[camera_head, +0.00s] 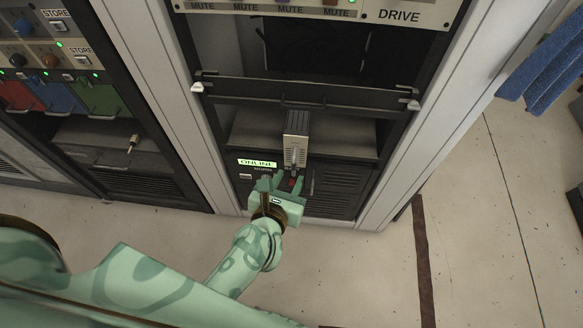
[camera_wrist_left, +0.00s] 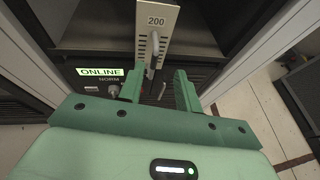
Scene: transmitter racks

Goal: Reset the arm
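My left arm, in mottled green, reaches from the lower left of the head view to the lower part of the middle rack. Its left gripper (camera_head: 282,180) is in front of the panel there, just below a grey module (camera_head: 296,138). In the left wrist view the two fingers (camera_wrist_left: 160,82) stand apart with a gap between them. The module (camera_wrist_left: 157,22), marked 200 and fitted with a handle, is just beyond the fingertips. I see nothing held, and cannot tell whether a finger touches the panel. My right gripper is in neither view.
A lit ONLINE display (camera_head: 257,163) is left of the module and also shows in the left wrist view (camera_wrist_left: 99,72). A dark bar (camera_head: 310,95) crosses the rack above. Another rack (camera_head: 100,150) stands left. A blue cloth (camera_head: 545,75) hangs at right.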

